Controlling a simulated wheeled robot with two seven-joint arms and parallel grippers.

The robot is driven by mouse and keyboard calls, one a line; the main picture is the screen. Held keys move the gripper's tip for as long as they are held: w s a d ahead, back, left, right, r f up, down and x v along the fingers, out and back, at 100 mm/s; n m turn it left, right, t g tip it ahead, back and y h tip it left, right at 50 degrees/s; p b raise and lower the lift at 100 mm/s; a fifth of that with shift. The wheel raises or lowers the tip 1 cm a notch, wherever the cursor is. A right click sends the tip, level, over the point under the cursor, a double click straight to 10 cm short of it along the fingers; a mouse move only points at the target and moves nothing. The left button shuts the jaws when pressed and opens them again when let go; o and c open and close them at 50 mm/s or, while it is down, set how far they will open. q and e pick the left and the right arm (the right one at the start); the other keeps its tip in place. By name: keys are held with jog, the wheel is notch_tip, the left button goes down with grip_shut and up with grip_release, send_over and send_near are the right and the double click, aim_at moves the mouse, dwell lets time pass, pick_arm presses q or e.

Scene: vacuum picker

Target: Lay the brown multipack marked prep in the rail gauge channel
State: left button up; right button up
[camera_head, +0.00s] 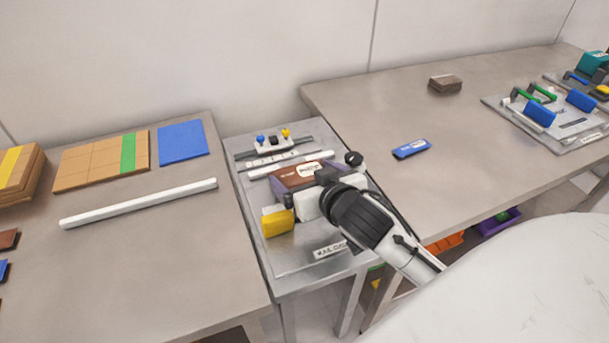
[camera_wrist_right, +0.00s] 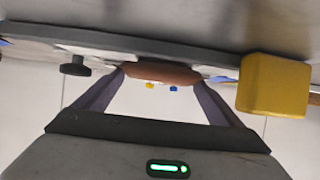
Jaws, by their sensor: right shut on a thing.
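The brown multipack (camera_head: 288,179) with a white label is at the rail gauge, just in front of its white rail strip (camera_head: 262,173). Its brown edge also shows in the right wrist view (camera_wrist_right: 160,73), between the fingertips. My right gripper (camera_head: 308,179) is shut on it from the front right. The gauge is a grey plate (camera_head: 290,262) on a small stand between the two tables. My gripper and wrist cover part of the plate, so I cannot tell whether the multipack touches the channel floor. My left gripper is not in view.
A yellow block (camera_head: 278,223) stands on the gauge near my gripper, and a black knob (camera_head: 354,158) is behind it. Blue and yellow pegs (camera_head: 273,140) are at the back. A white bar (camera_head: 140,204) lies on the left table. A blue pack (camera_head: 411,149) lies on the right table.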

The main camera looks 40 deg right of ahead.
jog(key=o, duration=0.9)
jog(key=shift+f, duration=0.15)
jog(key=shift+o, duration=0.2)
jog(key=p+v, duration=0.1)
jog(key=v, duration=0.9)
jog(key=shift+w, duration=0.15)
jog(key=s+r+p, duration=0.1)
jog(key=p, duration=0.2)
jog(key=shift+s+a+r, duration=0.1)
jog(key=shift+s, duration=0.05)
jog(key=shift+s+a+r, duration=0.1)
jog(key=shift+s, duration=0.25)
jog(key=shift+p, duration=0.3)
